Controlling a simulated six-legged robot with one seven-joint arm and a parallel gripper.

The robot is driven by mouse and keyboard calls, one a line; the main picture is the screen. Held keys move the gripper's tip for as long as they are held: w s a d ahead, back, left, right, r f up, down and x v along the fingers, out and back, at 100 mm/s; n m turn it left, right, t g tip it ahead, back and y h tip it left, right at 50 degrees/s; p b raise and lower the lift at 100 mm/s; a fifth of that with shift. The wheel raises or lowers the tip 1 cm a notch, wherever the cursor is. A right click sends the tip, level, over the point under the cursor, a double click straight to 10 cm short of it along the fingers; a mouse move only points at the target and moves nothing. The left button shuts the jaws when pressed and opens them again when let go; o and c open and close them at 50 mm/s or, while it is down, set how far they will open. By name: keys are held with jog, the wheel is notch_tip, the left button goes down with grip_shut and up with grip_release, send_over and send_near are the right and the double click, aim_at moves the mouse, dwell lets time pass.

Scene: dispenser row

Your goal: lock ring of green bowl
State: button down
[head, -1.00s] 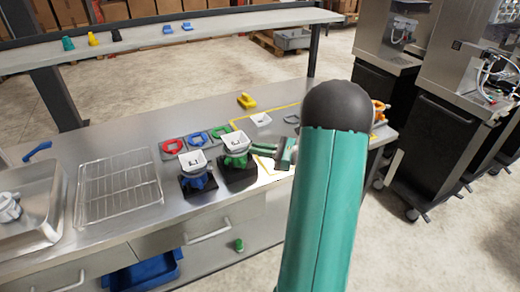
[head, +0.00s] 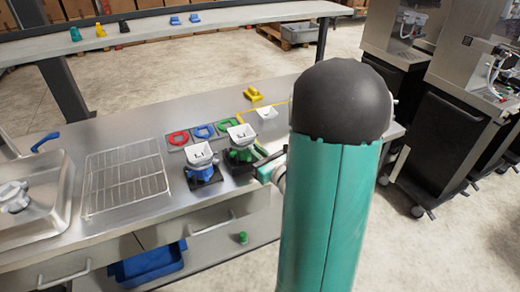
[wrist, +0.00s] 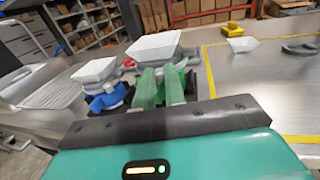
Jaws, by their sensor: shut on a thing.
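The green bowl unit has a white square bowl (head: 242,134) on a green base with a green lock ring (head: 240,154), standing on a dark block on the steel counter. In the wrist view its white bowl (wrist: 153,45) rises just beyond my fingers, which hide most of the ring. My gripper (wrist: 162,76) has two green fingers close together, shut on the lock ring's side at the bowl's near side. In the head view my gripper (head: 262,158) reaches the unit from the right, partly hidden by my arm.
The blue bowl unit (head: 203,173) stands close on the left and also shows in the wrist view (wrist: 106,101). Red (head: 178,138), blue and green rings lie behind. A wire rack (head: 125,180) and sink are farther left. A yellow block (head: 252,94) and small white bowl (head: 267,113) lie behind.

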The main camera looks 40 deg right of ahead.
jog(key=shift+a+m+h, duration=0.3)
jog(key=shift+m+h, duration=0.1)
jog(key=shift+h, duration=0.3)
jog(key=c, duration=1.7)
grip_release()
